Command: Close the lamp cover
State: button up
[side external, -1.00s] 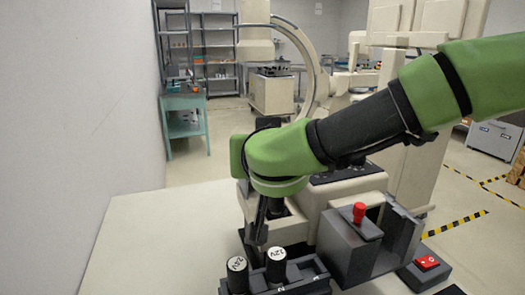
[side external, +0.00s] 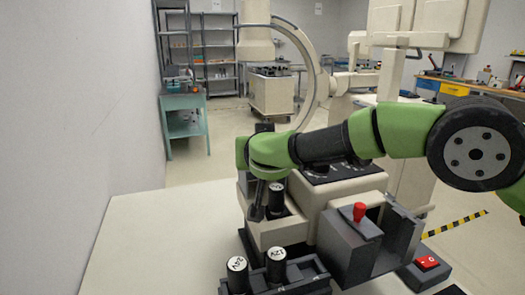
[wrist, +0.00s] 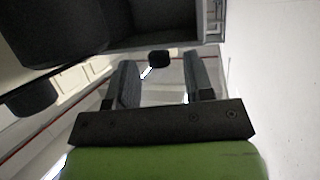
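My gripper (side external: 257,212) points down at the left side of a beige cart body (side external: 275,233). In the wrist view my gripper (wrist: 160,70) has its two fingers apart, with nothing held between them. A dark cylinder with a white top (side external: 276,196) stands in the cart just right of the fingers; whether they touch cannot be told. A dark grey box (side external: 345,250) with a red knob (side external: 359,212) on its top plate stands at the cart's right front. I cannot tell which part is the lamp cover.
Two dark cylinders, marked 24V (side external: 237,272) and 12V (side external: 276,265), stand in a dark rack in front of the cart. A red switch (side external: 427,263) sits on a dark block at right. The pale table (side external: 150,240) is clear at left.

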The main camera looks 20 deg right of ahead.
grip_shut()
jog(key=shift+s, duration=2.2)
jog(key=shift+o, duration=0.5)
grip_release()
jog(key=v, duration=1)
jog(key=shift+w, duration=0.1)
